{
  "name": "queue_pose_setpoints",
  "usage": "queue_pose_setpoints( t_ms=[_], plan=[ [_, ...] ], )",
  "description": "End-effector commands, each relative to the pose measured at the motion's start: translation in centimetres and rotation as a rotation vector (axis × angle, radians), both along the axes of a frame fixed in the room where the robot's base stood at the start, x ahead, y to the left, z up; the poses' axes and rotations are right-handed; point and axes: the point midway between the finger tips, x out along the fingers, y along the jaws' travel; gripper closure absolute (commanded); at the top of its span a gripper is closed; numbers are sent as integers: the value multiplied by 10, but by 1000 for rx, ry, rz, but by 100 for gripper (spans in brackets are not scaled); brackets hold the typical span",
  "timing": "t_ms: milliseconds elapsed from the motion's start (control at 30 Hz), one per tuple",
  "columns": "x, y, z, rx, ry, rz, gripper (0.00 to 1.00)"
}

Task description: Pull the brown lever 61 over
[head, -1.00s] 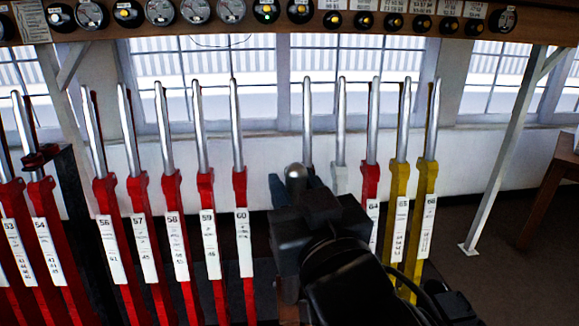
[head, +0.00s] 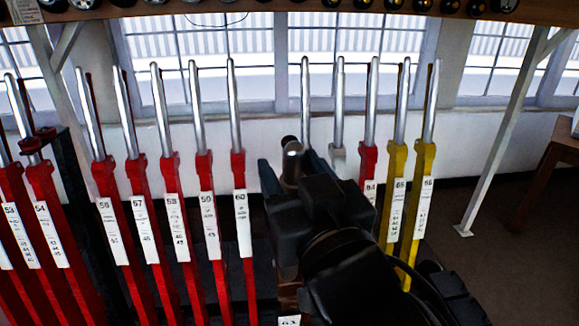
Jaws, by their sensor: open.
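A lever with a rounded silver handle top (head: 292,150) shows between the dark jaws of my gripper (head: 288,172). It is seen nearly end-on, so it looks tilted toward me, unlike the upright row. Below my gripper is a brown piece (head: 289,293) with a white plate at the bottom edge. This looks like the brown lever, but its number is cut off and most of its shaft is hidden by my gripper and arm. My gripper is open around the silver handle. I cannot tell whether a jaw touches it.
Red levers, including lever 60 (head: 241,200), stand upright to the left. A bare silver handle (head: 305,100), a pale lever (head: 340,110), a red one (head: 369,165) and yellow levers (head: 396,185) stand close on the right. A white post (head: 500,130) is farther right; floor there is clear.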

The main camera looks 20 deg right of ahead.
Motion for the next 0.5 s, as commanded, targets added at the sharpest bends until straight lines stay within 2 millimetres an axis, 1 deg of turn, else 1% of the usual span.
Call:
queue_pose_setpoints(
  t_ms=[200, 500],
  plan=[
    [-25, 3, 1, -3, 5, 2, 46],
    [-55, 7, -5, -2, 1, 2, 46]
  ],
)
